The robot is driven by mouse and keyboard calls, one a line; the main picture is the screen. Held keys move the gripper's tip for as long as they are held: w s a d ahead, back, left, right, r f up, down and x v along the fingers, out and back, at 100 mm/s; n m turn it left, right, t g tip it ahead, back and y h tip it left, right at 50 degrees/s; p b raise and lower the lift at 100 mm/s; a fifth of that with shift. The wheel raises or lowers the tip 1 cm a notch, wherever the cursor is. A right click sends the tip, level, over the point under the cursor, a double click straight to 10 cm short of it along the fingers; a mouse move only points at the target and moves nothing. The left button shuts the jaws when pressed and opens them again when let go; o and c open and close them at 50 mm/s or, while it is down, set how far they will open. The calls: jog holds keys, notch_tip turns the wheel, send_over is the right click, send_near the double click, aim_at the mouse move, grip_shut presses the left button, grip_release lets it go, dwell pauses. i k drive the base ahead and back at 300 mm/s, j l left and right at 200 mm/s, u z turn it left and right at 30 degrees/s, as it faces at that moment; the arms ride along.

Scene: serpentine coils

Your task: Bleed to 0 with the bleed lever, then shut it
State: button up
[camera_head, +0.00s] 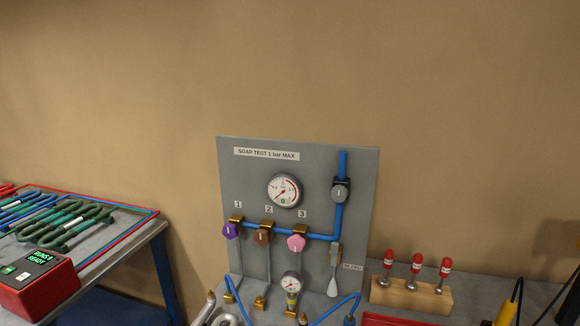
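The bleed lever (333,285) has a pale, drop-shaped handle that hangs straight down below a grey valve body at the lower right of the grey test panel (300,160). A small BLEED label (352,267) is beside it. The large round gauge (284,190), with a red arc on its right side, is on the upper middle of the panel; its needle seems to point to the lower left, but the numbers are too small to read. A smaller gauge (291,284) stands low at the front. My gripper is not in view.
Purple (231,231), brown (262,236) and pink (297,242) knobs line the blue pipe. Blue hoses (340,308) lie below the lever. A wooden block (410,295) with red-capped tools stands to its right. A red box (38,287) and coils are at left.

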aim_at(335, 245)
jog(key=i+j+u, duration=0.1)
jog(key=j+u, duration=0.25)
jog(key=i+j+u, duration=0.1)
jog(key=j+u, duration=0.25)
